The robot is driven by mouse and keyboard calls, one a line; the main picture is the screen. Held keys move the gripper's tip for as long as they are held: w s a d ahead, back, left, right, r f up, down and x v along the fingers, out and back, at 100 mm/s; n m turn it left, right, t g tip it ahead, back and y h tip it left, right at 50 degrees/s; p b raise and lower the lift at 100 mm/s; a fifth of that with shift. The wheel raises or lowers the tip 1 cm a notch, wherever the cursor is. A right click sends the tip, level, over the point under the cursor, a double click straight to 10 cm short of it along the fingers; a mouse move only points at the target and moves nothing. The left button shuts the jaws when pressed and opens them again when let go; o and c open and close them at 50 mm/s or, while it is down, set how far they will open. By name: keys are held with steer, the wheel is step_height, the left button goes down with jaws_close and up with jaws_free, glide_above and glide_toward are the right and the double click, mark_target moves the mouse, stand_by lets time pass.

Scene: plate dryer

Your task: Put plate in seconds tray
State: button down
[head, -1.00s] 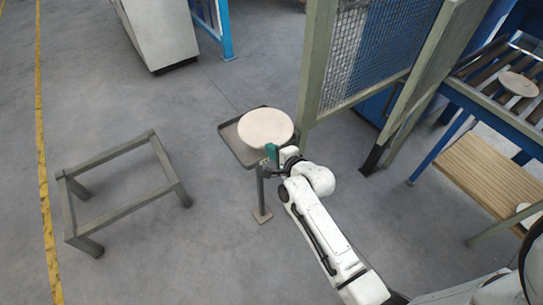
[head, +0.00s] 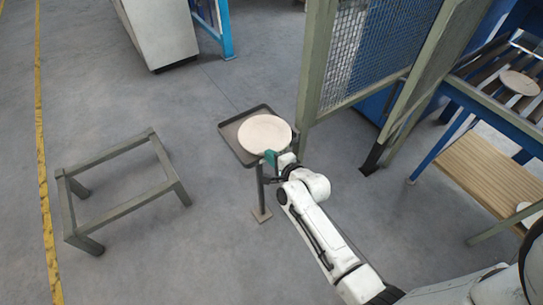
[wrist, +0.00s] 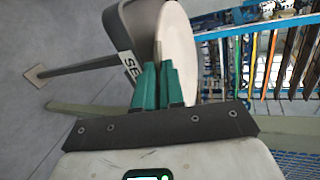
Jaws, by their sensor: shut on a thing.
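A round cream plate (head: 265,134) is at the dark seconds tray (head: 231,131), which stands on a single post. The plate lies over the tray's middle and right part in the head view; whether it touches the tray floor I cannot tell. My gripper (head: 272,158) is at the plate's near edge. In the wrist view its green fingers (wrist: 158,85) are shut on the rim of the plate (wrist: 178,40). The tray (wrist: 142,22) shows beside the plate there, with part of a label on its edge.
A mesh fence post (head: 310,75) stands close to the tray's right. A blue roller conveyor (head: 490,95) with another plate (head: 518,83) is at right, above a wooden shelf (head: 485,175). A low metal frame (head: 120,190) stands on the floor at left, with clear floor around it.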

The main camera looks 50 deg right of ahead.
steer(key=c, duration=1.2)
jaws_free()
steer(key=shift+f, duration=0.15)
steer(key=shift+c, duration=0.2)
